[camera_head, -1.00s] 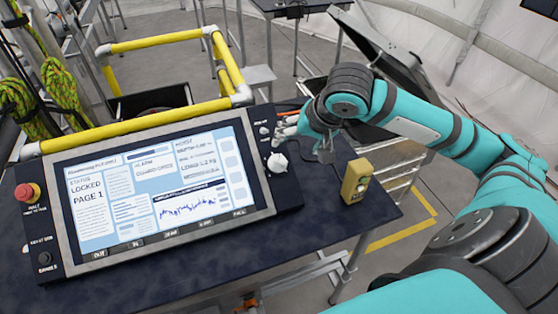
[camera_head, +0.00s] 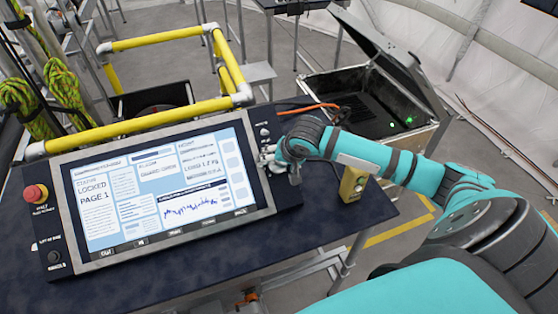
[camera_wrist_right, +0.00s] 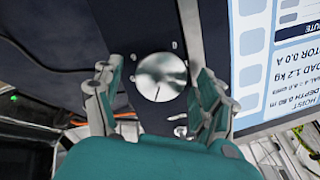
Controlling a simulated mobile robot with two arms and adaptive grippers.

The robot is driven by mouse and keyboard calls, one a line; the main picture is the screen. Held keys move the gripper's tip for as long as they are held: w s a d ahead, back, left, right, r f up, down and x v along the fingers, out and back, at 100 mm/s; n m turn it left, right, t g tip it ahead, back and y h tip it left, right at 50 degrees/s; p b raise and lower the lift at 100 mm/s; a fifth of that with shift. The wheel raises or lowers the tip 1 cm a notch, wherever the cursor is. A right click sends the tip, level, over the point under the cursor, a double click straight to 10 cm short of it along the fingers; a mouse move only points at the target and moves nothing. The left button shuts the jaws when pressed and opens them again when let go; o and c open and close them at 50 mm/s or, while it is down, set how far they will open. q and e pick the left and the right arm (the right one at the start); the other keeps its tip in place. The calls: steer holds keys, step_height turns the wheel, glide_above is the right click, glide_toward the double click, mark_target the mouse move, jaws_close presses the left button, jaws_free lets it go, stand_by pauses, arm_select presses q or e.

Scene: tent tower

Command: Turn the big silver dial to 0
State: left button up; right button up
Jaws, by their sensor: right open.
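The big silver dial (camera_wrist_right: 161,77) sits on the dark right side of the control console (camera_head: 287,190). In the right wrist view it is a round shiny knob with a thin dark line near its lower right edge. My right gripper (camera_wrist_right: 158,95) is open, with one finger on each side of the dial; I cannot tell whether they touch it. In the head view my right gripper (camera_head: 275,165) covers the dial. My left gripper is not in view.
The console screen (camera_head: 160,190) reads LOCKED, PAGE 1. A red stop button (camera_head: 35,194) is at its left. A yellow handheld box (camera_head: 353,183) stands right of the console, near my arm. Yellow rails (camera_head: 150,125) run behind. An open case (camera_head: 385,105) with green lights is behind right.

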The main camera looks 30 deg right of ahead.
steer(key=c, duration=1.2)
steer(key=shift+o, duration=0.2)
